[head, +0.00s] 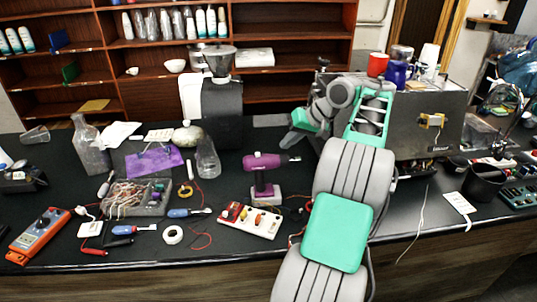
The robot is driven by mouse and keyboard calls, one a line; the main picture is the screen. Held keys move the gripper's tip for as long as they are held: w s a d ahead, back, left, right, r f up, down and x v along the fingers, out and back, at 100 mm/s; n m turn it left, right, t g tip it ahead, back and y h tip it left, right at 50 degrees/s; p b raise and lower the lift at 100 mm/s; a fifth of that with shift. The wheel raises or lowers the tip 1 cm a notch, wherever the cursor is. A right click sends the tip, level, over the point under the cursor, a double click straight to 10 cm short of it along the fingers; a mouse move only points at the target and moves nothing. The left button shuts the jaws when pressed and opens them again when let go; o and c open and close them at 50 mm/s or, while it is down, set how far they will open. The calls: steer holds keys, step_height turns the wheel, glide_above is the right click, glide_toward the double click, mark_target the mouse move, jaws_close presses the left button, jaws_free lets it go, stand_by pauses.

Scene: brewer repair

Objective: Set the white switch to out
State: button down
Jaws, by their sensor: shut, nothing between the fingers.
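I cannot make out the white switch for certain in the head view. A dark metal machine (412,145), which looks like the brewer, stands at the back right of the bench. My arm hides much of its left part. A small yellow and white fitting (432,120) is on its visible face, too small to read as a switch. My gripper (288,141) is left of the machine, above the bench, pointing down and left. It is shut and empty.
A purple drill (264,175) stands below my gripper. A white board with coloured parts (250,219) lies in front of it. A black and white grinder (218,105) stands further left. A red cup (377,65) and other cups stand on the machine.

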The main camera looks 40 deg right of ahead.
mark_target(257, 153)
steer(key=x, duration=0.4)
steer(key=shift+a+b, duration=0.1)
steer(key=shift+b, duration=0.25)
steer(key=shift+w+a+r, duration=0.1)
steer(key=shift+w+a, duration=0.45)
steer(key=shift+a, duration=0.25)
steer(key=shift+w+a, duration=0.5)
steer(key=shift+a, duration=0.3)
steer(key=shift+a, duration=0.1)
steer(key=shift+w+a, duration=0.65)
steer(key=shift+a, duration=0.25)
steer(key=shift+d, duration=0.1)
steer(key=s+d+p, duration=0.1)
steer(key=d+p, duration=0.1)
steer(key=s+d+r+p, duration=0.1)
steer(key=s+d, duration=0.1)
steer(key=shift+r+p, duration=0.1)
steer(key=shift+p, duration=0.3)
steer(key=p+v, duration=0.1)
steer(key=v, duration=0.7)
steer(key=shift+s+r, duration=0.2)
